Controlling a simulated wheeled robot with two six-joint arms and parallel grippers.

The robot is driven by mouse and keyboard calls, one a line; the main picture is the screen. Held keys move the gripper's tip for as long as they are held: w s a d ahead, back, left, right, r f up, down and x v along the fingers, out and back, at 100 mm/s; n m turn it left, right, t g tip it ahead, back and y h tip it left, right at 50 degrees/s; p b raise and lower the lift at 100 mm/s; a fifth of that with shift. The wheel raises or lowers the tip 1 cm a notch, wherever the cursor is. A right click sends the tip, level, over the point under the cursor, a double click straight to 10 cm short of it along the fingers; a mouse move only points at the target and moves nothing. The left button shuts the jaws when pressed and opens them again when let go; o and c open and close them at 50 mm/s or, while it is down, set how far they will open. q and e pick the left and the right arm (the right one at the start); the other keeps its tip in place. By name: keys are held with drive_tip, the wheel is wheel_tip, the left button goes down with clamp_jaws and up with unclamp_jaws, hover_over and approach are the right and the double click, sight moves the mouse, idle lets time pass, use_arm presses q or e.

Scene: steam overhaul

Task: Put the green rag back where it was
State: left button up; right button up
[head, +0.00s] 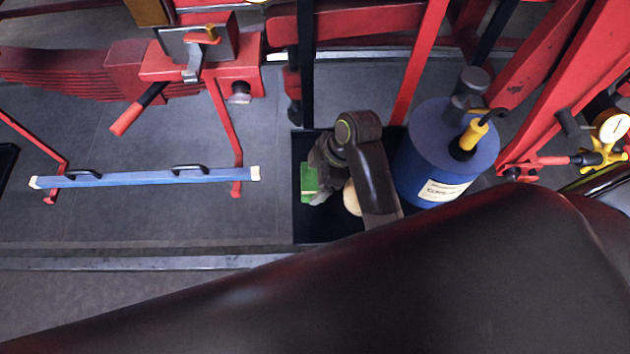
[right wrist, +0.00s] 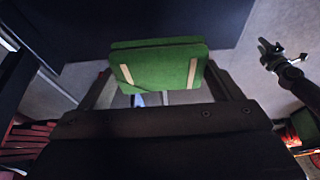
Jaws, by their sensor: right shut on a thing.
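The green rag (head: 309,182) is a folded green piece, partly hidden by my right gripper in the head view. In the right wrist view the green rag (right wrist: 160,68) shows two pale stripes and sits between the fingers. My right gripper (head: 318,183) is shut on it; its fingers also show in the right wrist view (right wrist: 160,92). Rag and gripper are over a dark, black area (head: 312,228) beside the blue drum. Whether the rag touches that surface I cannot tell.
A blue drum (head: 418,170) with a yellow-handled tool (head: 473,134) on top stands close to the right of my arm. A blue bar (head: 130,179) with black handles is at left. Red frame legs (head: 418,65) rise behind. Grey floor (head: 180,215) is clear between.

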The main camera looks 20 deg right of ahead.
sight(316, 186)
drive_tip(key=shift+f, duration=0.75)
drive_tip(key=f, duration=0.2)
drive_tip(key=f+p, duration=0.1)
drive_tip(key=shift+w+f, duration=0.1)
drive_tip(key=shift+w, duration=0.15)
drive_tip(key=shift+s+f, duration=0.1)
drive_tip(key=shift+f, duration=0.3)
use_arm(q)
drive_tip(key=shift+w+d+r, duration=0.1)
drive_tip(key=shift+w+r, duration=0.45)
drive_tip(key=shift+s, duration=0.1)
use_arm(e)
drive_tip(key=shift+f, duration=0.1)
drive_tip(key=o, duration=0.7)
use_arm(q)
drive_tip(key=shift+s, duration=0.2)
